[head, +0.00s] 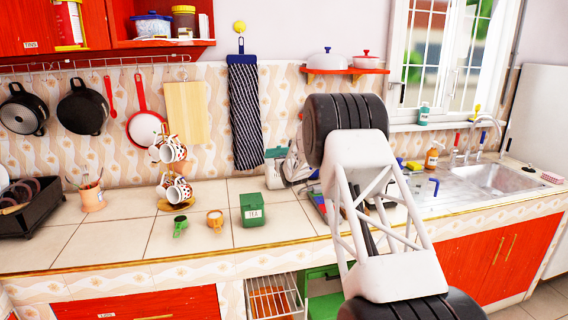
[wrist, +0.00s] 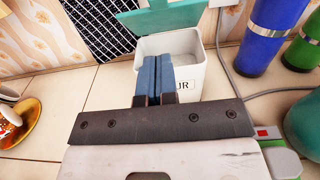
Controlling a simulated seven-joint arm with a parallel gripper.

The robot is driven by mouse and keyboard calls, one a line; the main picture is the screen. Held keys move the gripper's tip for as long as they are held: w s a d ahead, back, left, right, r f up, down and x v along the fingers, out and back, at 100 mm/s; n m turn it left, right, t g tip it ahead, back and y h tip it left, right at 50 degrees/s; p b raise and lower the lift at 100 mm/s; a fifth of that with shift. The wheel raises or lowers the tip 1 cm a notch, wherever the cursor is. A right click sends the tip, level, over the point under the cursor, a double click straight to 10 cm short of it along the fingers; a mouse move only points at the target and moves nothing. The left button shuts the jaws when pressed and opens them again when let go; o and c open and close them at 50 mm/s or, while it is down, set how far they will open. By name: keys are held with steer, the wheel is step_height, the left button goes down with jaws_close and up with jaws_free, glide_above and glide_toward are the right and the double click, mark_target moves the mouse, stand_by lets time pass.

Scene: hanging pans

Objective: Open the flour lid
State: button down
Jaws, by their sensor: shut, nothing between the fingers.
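The flour canister (wrist: 196,74) is a white box with a label, partly hidden, ending in "UR". Its teal lid (wrist: 190,17) stands raised at the back and the top of the box is open. My gripper (wrist: 155,60) has its blue fingers together, with nothing between them, over the front left part of the canister's opening; I cannot tell whether they touch it.
A blue bottle (wrist: 268,38) and a green bottle (wrist: 306,48) stand right of the canister, with a grey cable between. A green tea canister (head: 254,211), small cups and a mug stand (head: 172,206) are to the left.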

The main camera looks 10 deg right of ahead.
mark_target(278, 147)
steer(key=w, duration=0.1)
steer(key=w+r, duration=0.1)
steer(key=w, duration=0.1)
steer(key=w+r, duration=0.1)
steer(key=w, duration=0.1)
steer(key=shift+w+r, duration=0.3)
steer(key=shift+r, duration=0.05)
steer(key=shift+w+a+r, duration=0.1)
stand_by(0.4)
steer(key=shift+w+r+g, duration=1.5)
steer(key=shift+w+r, duration=0.25)
steer(key=shift+w, duration=0.15)
steer(key=shift+s+f, duration=0.15)
steer(key=shift+s, duration=0.1)
